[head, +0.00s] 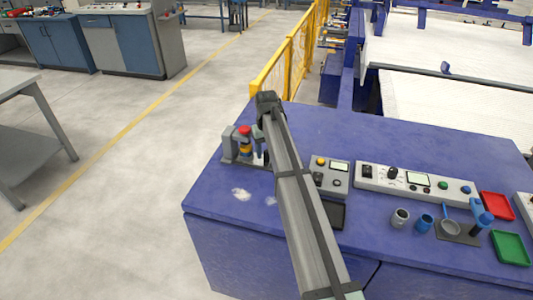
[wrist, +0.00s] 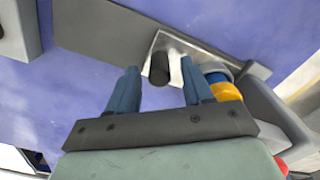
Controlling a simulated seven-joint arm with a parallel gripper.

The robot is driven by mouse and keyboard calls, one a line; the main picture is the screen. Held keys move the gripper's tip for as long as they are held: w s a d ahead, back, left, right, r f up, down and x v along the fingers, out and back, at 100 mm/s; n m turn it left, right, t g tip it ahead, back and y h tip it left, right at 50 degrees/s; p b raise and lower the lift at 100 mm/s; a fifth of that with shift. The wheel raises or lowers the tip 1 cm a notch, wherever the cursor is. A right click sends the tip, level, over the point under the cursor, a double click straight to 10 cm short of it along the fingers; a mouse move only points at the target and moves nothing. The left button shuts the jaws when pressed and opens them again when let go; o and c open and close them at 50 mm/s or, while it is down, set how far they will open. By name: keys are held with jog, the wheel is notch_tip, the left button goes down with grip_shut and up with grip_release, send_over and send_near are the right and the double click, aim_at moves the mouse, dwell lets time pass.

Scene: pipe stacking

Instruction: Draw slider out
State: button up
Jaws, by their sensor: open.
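The slider (wrist: 175,42) shows in the wrist view as a shiny metal plate with a dark upright knob (wrist: 159,70). It sits across a grey rail (wrist: 105,28). My gripper (wrist: 163,80) is open, with one blue-grey finger on each side of the knob in the picture. I cannot tell whether either finger touches it. Beside the right finger stands a stack of coloured rings, with a yellow ring (wrist: 227,91) showing. In the head view my gripper (head: 261,157) is beside the red-topped stack (head: 245,138), and my arm hides much of the slider.
The station stands on a blue table (head: 210,190). A grey control box (head: 330,178) and a long panel (head: 415,181) lie to the right, with cups, a red tray (head: 497,205) and a green tray (head: 511,248) beyond. A yellow fence (head: 290,62) runs behind. The table's front left is mostly clear.

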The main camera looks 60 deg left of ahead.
jog(key=shift+f, duration=0.75)
grip_shut()
